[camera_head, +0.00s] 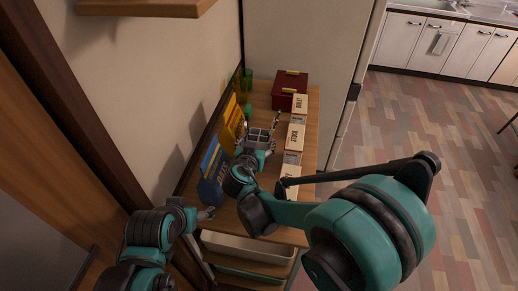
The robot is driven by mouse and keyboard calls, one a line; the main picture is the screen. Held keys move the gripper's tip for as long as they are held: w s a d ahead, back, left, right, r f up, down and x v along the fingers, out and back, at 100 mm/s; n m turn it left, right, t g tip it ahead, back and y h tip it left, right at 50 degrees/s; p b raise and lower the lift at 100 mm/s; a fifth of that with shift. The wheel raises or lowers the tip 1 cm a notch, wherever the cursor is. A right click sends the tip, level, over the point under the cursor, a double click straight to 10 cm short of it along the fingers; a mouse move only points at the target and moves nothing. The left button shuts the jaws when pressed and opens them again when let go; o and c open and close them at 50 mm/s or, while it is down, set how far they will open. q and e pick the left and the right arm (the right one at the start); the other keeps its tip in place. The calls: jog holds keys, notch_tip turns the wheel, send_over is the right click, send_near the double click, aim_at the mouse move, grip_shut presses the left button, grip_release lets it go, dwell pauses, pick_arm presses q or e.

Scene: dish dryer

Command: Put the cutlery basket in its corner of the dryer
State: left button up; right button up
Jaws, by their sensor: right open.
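A small grey divided holder, which looks like the cutlery basket (257,134), stands on the wooden shelf top. My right gripper (268,149) is open at the near side of the holder. I cannot tell whether its fingers touch it, and my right arm hides part of the area. My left gripper (206,213) is low at the near left edge of the shelf, apart from the holder. It is too small to tell whether its jaws are open. I cannot make out the dryer or its corner for certain.
Blue (213,170) and yellow (233,123) boxes stand along the wall. A red box (289,90) is at the far end, with green glasses (244,82) to its left. Labelled light boxes (295,138) line the right edge. A pale bin (245,246) sits below.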

jog(key=shift+x, duration=1.2)
pick_arm(q)
jog(key=shift+f, duration=0.5)
pick_arm(e)
jog(key=shift+s, duration=0.1)
jog(key=c, duration=0.8)
